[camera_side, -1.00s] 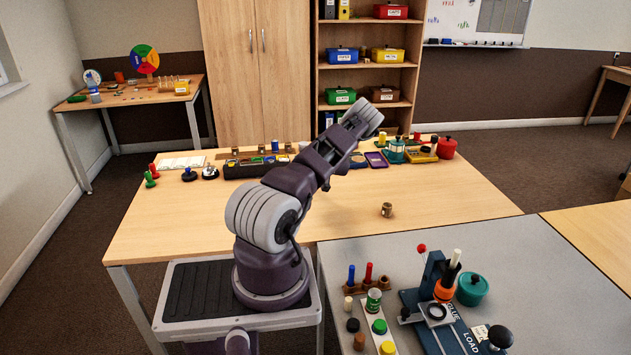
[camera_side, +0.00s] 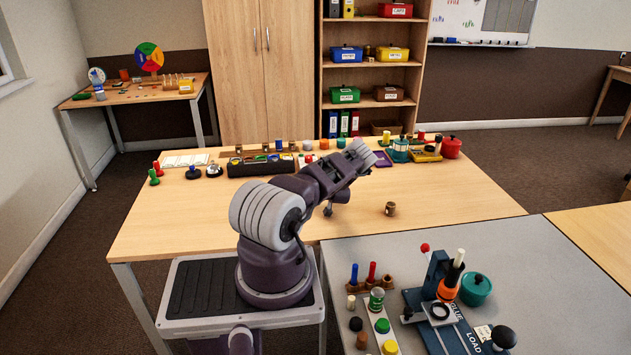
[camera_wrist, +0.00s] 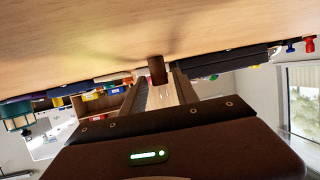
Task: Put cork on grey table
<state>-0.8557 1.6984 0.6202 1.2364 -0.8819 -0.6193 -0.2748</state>
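A brown, cork-like cylinder (camera_wrist: 157,70) stands by the wooden table's surface in the wrist view, just ahead of my gripper (camera_wrist: 160,80). My gripper's two fingers are apart, with the cylinder in line with the gap between their tips; I cannot tell whether they touch it. The grey table (camera_side: 510,260) is at the front right.
A blue press (camera_side: 437,283), a teal pot (camera_side: 476,288), a peg rack (camera_side: 370,284) and a strip of coloured pieces (camera_side: 381,322) stand on the grey table. A black tray (camera_side: 258,168) and several small cylinders line the wooden table's back. Bare grey surface lies behind the press.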

